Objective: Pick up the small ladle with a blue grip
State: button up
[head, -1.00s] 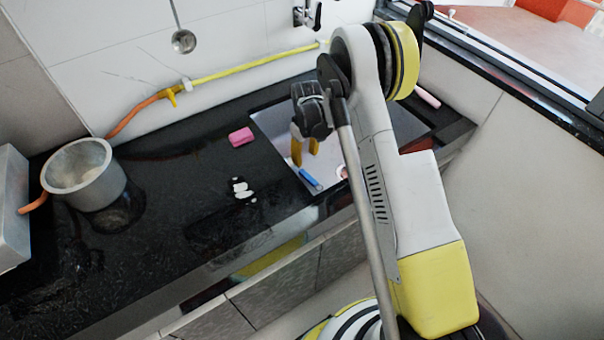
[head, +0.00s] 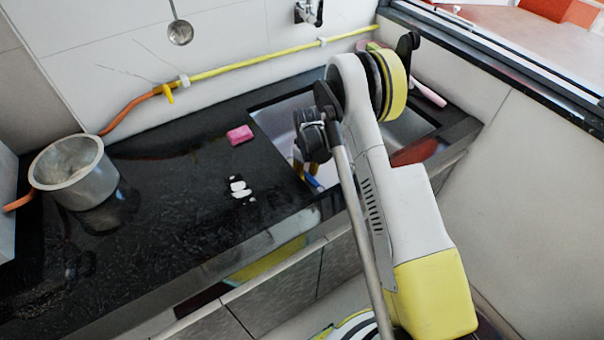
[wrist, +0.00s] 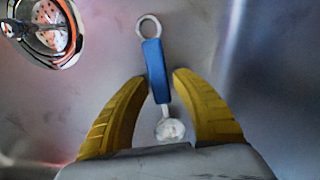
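The small ladle with a blue grip (wrist: 156,70) lies in the metal sink (wrist: 228,40). In the wrist view its ring end points up and its small round bowl (wrist: 170,129) points down, between the fingers. My gripper (wrist: 159,77) is open, with one yellow finger on each side of the blue grip. The left fingertip is close to the grip; I cannot tell whether it touches. In the head view my gripper (head: 304,168) is down in the sink, and only part of the blue grip (head: 314,184) shows beside it.
The sink drain (wrist: 50,30) is at the wrist view's upper left. A pink sponge (head: 240,134) and a black-and-white item (head: 238,187) lie on the dark counter (head: 180,200). A grey pot (head: 75,170) stands left. A metal ladle (head: 180,33) hangs on the wall.

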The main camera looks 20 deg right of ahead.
aim_at(307, 175)
grip_shut()
notch_tip(307, 175, up, 10)
jog(key=p, duration=0.4)
